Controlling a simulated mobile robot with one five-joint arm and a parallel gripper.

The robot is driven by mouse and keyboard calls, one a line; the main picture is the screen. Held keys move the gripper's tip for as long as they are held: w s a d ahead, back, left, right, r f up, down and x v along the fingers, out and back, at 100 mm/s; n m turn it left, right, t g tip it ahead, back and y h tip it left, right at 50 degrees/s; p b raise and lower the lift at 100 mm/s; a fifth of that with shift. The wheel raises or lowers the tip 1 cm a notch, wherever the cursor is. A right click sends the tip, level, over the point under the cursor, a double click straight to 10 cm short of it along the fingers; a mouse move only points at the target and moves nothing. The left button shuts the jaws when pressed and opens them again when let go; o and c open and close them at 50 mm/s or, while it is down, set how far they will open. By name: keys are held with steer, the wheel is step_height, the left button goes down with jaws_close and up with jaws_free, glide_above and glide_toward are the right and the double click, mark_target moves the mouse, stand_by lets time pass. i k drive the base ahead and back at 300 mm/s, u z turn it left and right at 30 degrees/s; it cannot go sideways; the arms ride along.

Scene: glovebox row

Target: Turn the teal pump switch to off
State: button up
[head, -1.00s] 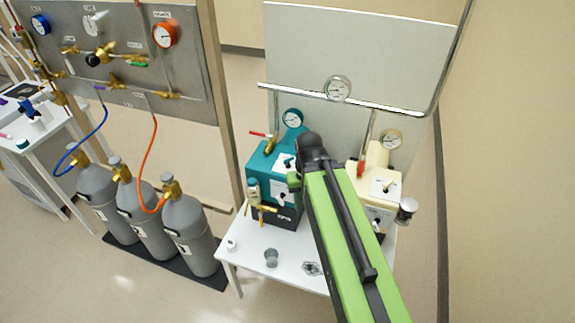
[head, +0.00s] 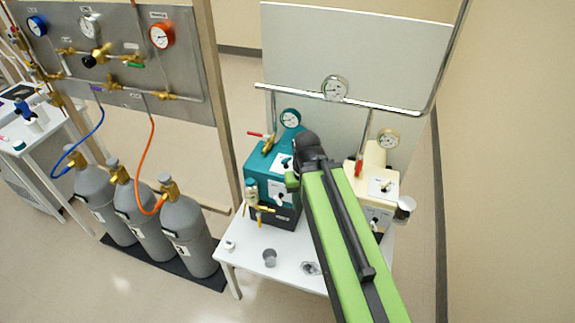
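The teal pump (head: 262,180) stands on a white table, left of my arm. A switch plate with a small dark toggle (head: 284,162) shows on its upper face, and a second light plate (head: 278,193) is on its front. I cannot tell the toggle's position. My green and black arm reaches up from the lower right. My gripper (head: 292,181) is at the arm's far end, beside the pump's right side in the picture. Its fingers are mostly hidden behind the arm, and I cannot tell whether they touch the pump.
A cream pump (head: 380,190) stands right of my arm. The white table (head: 245,260) holds a small grey cup (head: 270,258) and small parts. Grey gas cylinders (head: 188,235) stand at left under a gauge panel (head: 110,65). A metal pipe (head: 300,93) runs behind the pumps.

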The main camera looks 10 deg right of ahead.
mark_target(289, 159)
steer(key=z, duration=1.65)
steer(key=k, duration=1)
steer(key=u, duration=1.25)
steer(key=i, duration=0.95)
steer(key=z, duration=0.05)
